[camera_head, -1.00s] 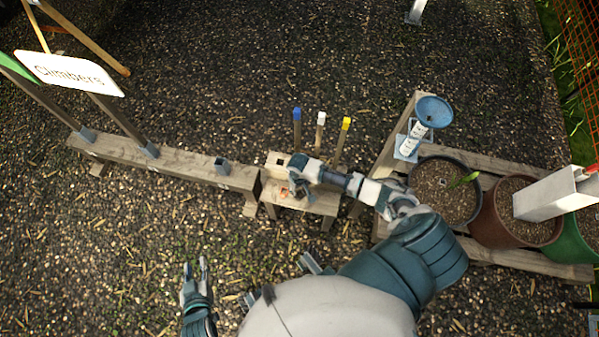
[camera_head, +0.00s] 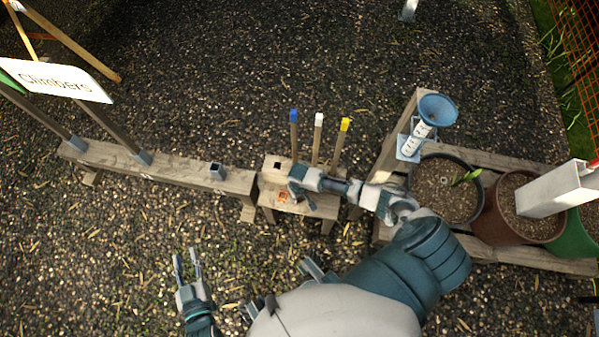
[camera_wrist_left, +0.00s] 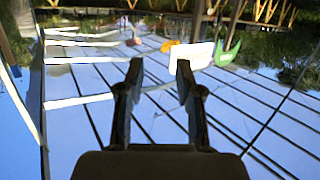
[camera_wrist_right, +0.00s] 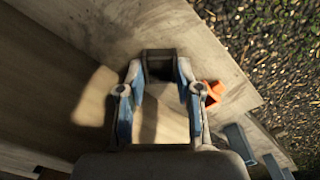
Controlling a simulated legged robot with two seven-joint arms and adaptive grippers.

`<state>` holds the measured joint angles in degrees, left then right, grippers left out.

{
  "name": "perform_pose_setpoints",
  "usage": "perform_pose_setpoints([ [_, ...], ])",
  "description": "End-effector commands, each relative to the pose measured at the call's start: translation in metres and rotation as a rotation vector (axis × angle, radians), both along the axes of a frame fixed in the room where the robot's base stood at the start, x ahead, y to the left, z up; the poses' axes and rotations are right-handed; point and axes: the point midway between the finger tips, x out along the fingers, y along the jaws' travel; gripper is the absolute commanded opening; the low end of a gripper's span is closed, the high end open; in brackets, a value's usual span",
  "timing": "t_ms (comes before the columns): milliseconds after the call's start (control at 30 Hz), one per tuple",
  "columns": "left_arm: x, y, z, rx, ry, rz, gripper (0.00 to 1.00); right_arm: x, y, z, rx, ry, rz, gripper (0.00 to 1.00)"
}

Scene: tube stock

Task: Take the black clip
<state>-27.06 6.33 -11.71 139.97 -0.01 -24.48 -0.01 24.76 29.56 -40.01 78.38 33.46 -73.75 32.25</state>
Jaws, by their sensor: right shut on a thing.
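The black clip (camera_wrist_right: 160,66) is a small dark block between the fingertips of my right gripper (camera_wrist_right: 158,72) in the right wrist view. The fingers touch it on both sides, so the gripper is shut on it, low over a small wooden bench. In the head view my right gripper (camera_head: 294,187) is over that bench and hides the clip. My left gripper (camera_head: 187,264) is open and empty over the gravel at the lower left. Its parted fingers (camera_wrist_left: 158,72) also show in the left wrist view.
An orange clip (camera_wrist_right: 212,94) lies close beside the right fingers, with grey-blue pieces (camera_wrist_right: 240,143) beyond it. The wooden bench (camera_head: 322,206) adjoins stakes with blue, white and yellow tops (camera_head: 344,125). Pots (camera_head: 446,190) stand at right; a long beam (camera_head: 180,170) runs left.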

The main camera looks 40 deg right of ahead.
Motion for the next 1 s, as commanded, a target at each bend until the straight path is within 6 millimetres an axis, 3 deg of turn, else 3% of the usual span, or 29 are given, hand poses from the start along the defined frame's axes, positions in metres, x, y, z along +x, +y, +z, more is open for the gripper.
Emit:
perform_pose_setpoints([
  [300,-0.001,0.001,-0.002,0.006,0.023,0.0,0.35,0.0,-0.001,0.004,-0.002,0.0,0.0,0.23],
  [667,-0.033,0.016,-0.04,0.092,0.333,0.01,0.35,0.002,0.0,0.041,0.0,-0.005,0.0,0.23],
  [833,-0.066,0.03,-0.061,0.151,0.565,0.019,0.35,-0.04,-0.011,0.043,-0.003,0.0,0.001,0.23],
  [1000,-0.115,0.048,-0.078,0.214,0.832,0.031,0.35,-0.086,-0.022,0.048,-0.002,0.001,0.0,0.23],
])
